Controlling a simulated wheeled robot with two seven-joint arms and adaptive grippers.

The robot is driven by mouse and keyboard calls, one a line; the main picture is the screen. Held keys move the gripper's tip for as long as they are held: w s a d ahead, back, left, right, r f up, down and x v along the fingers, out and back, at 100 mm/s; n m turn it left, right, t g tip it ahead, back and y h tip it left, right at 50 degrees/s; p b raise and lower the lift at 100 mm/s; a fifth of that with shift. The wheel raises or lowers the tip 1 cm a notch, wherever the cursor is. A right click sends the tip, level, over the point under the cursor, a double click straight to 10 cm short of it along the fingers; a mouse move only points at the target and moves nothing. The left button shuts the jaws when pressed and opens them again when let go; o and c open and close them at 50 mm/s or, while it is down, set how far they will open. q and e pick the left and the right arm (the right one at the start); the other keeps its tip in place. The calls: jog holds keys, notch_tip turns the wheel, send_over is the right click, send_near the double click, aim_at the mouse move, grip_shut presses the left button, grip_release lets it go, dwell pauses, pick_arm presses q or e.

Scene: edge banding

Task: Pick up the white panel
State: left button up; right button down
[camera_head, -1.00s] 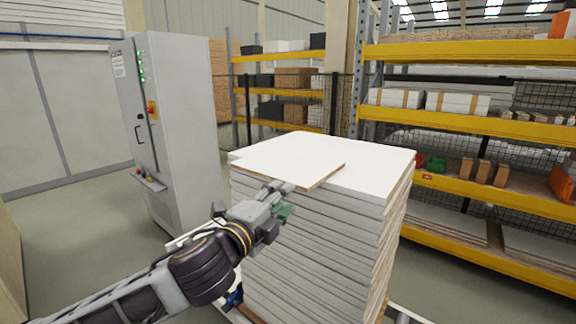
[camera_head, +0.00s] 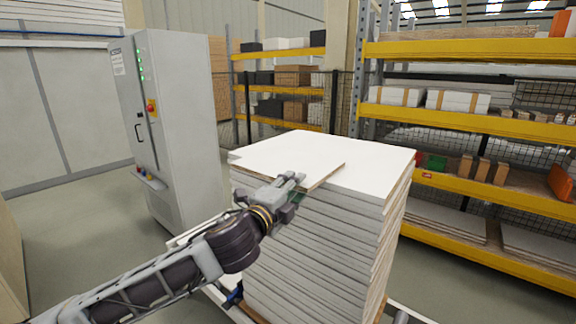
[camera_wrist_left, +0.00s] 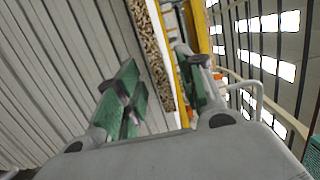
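The white panel (camera_head: 290,152) lies flat on top of a tall stack of white panels (camera_head: 325,240), turned so that one corner overhangs the stack's front. Its brown chipboard edge shows in the wrist view (camera_wrist_left: 148,40). My left gripper (camera_head: 298,186) is at this overhanging edge, one finger showing at the height of the top face and the other lower. In the wrist view the green-padded fingers (camera_wrist_left: 155,68) are spread apart, with the chipboard edge seen between them. Whether the pads touch the panel cannot be told. My right gripper is not in view.
A grey control cabinet (camera_head: 172,120) stands left of the stack. Shelves with yellow beams (camera_head: 470,125) hold boxes and boards on the right, close behind the stack. Open floor (camera_head: 85,220) lies at the left.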

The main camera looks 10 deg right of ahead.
pick_arm(q)
jog(key=shift+p+x, duration=0.45)
jog(key=shift+x, duration=0.95)
jog(key=shift+w+d+r, duration=0.1)
jog(key=shift+w+d, duration=0.25)
jog(key=shift+d, duration=0.3)
jog(key=shift+w+d, duration=0.3)
jog(key=shift+w, duration=0.1)
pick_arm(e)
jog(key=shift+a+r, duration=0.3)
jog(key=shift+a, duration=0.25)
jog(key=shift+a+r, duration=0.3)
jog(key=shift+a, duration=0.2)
